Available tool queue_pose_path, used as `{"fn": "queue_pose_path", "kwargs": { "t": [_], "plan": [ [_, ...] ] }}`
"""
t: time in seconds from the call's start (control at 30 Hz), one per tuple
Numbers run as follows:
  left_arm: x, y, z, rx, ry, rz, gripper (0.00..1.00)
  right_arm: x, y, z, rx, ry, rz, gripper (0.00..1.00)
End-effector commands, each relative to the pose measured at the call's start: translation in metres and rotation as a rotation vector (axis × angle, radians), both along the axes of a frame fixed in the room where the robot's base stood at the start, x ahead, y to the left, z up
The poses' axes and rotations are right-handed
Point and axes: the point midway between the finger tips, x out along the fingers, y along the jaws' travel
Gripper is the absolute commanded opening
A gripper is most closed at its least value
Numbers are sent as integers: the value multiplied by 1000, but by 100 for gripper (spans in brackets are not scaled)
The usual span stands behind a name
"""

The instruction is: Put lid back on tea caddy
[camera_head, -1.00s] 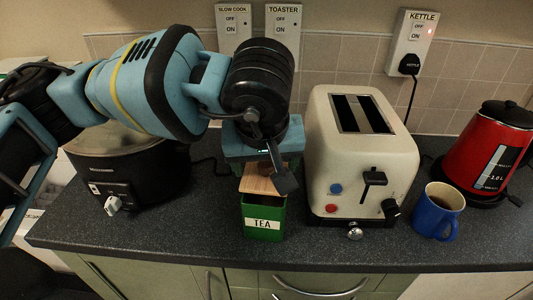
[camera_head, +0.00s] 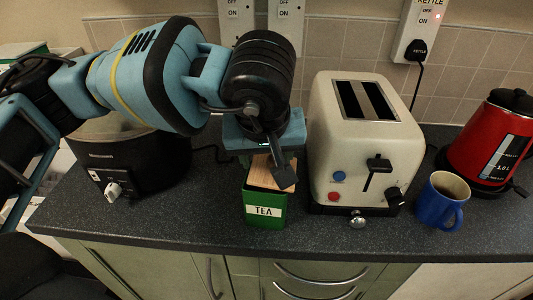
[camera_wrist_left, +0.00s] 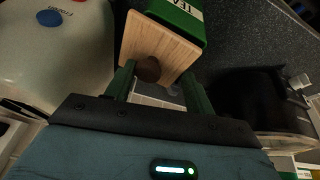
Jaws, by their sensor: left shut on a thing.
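The green tea caddy (camera_head: 265,210) with a white TEA label stands upright near the counter's front edge, left of the toaster. A square wooden lid (camera_head: 268,172) is at its top, looking slightly turned; I cannot tell if it is fully seated. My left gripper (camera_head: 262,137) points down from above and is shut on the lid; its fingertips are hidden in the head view. In the left wrist view my left gripper (camera_wrist_left: 158,73) has its green fingers either side of the lid's round brown knob (camera_wrist_left: 148,69), with the caddy (camera_wrist_left: 180,22) beyond the lid. My right gripper is not in view.
A cream toaster (camera_head: 365,140) stands close on the right. A blue mug (camera_head: 437,203) and a red kettle (camera_head: 488,140) are further right. A black slow cooker (camera_head: 135,165) stands to the left. The counter front between slow cooker and caddy is clear.

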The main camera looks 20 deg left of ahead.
Motion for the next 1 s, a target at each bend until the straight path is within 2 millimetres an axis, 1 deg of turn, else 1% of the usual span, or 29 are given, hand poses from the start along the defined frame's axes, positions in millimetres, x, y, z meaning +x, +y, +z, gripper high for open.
{"fn": "queue_pose_path", "kwargs": {
  "t": [0.03, 0.5, 1.0],
  "plan": [
    [-2, 1, -3, 3, 9, -4, 20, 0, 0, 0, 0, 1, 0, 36],
    [-5, 8, 1, 2, 5, -16, 19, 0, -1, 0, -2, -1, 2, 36],
    [-5, 9, 2, 1, 1, -19, 19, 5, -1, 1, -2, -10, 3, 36]
  ]
}}
